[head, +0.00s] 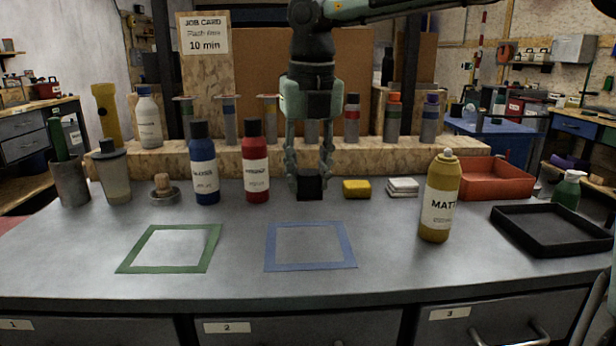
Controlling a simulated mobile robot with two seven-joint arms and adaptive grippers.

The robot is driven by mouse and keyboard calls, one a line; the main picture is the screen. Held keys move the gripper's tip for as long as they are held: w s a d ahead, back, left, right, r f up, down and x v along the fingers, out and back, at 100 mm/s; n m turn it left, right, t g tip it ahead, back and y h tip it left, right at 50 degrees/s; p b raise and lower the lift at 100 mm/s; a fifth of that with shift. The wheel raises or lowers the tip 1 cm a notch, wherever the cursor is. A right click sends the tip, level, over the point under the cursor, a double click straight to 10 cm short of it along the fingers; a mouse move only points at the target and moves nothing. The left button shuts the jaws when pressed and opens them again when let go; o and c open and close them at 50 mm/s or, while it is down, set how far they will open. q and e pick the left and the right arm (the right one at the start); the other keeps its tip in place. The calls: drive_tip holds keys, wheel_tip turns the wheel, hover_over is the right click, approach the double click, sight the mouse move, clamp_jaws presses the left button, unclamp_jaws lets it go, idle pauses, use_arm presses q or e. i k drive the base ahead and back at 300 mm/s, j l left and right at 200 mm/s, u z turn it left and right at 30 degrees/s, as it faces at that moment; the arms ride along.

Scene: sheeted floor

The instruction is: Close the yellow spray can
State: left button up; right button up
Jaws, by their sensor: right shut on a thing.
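The yellow spray can (440,196) stands upright on the right half of the bench. Its pale top and nozzle (447,153) are bare, with no cap on it. My right gripper (309,176) points straight down at the middle of the bench, to the left of the can. It is shut on a small black cap (309,188), low at the bench top; I cannot tell whether the cap touches the surface. My left gripper is not in view.
Blue (204,170) and red (256,168) capped cans stand left of the gripper. A yellow sponge (356,189) and white cloths (402,187) lie between gripper and can. A black tray (545,250) and red bin (490,196) are right. The front centre is clear, with taped squares.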

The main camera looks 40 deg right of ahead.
sight(445, 172)
drive_tip(key=k, duration=1)
